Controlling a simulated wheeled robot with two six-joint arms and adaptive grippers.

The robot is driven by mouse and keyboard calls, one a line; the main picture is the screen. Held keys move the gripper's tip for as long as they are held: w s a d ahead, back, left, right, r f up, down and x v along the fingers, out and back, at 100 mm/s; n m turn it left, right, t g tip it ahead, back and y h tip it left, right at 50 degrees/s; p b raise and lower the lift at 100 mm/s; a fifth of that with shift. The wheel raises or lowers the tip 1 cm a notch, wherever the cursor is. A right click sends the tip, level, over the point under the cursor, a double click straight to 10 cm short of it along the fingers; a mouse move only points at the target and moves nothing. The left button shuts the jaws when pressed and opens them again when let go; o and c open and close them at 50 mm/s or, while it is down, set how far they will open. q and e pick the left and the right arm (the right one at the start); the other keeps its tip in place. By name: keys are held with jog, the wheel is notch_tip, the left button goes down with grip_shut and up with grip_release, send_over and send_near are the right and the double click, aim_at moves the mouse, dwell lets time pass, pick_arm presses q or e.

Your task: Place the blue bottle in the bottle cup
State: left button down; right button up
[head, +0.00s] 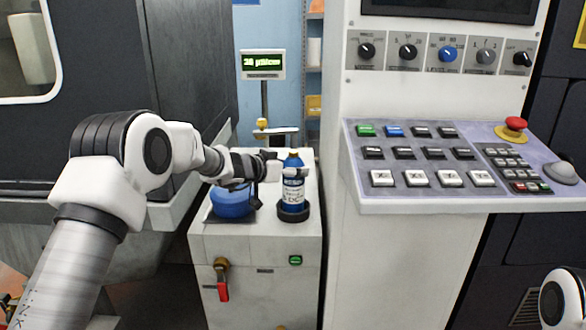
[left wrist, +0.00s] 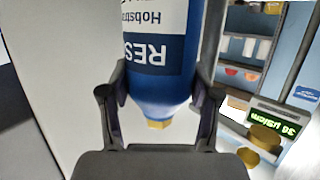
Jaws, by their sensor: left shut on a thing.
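The blue bottle (head: 292,190) has a white label and a yellow cap, and it is upright. My left gripper (head: 287,170) is shut on its upper part, below the cap. In the left wrist view the bottle (left wrist: 158,85) appears upside down between the two fingers of the gripper (left wrist: 158,105). The black bottle cup (head: 293,213) is on the front right of the white cabinet top, directly under the bottle. The bottle's base is at the cup's rim or inside it; I cannot tell whether it rests on the cup's floor. My right gripper is out of view.
A blue round container (head: 232,203) on a dark tray stands left of the cup. A small display (head: 263,64) on a post stands behind. The sloped button panel (head: 440,165) with a red stop button (head: 515,124) is close on the right.

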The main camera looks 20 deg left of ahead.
pick_arm(q)
jog(key=shift+r, duration=0.1)
jog(key=shift+b, duration=0.3)
jog(key=shift+c, duration=1.2)
grip_release()
jog(key=shift+s, duration=0.1)
jog(key=b+v, duration=0.2)
jog(key=v, duration=1)
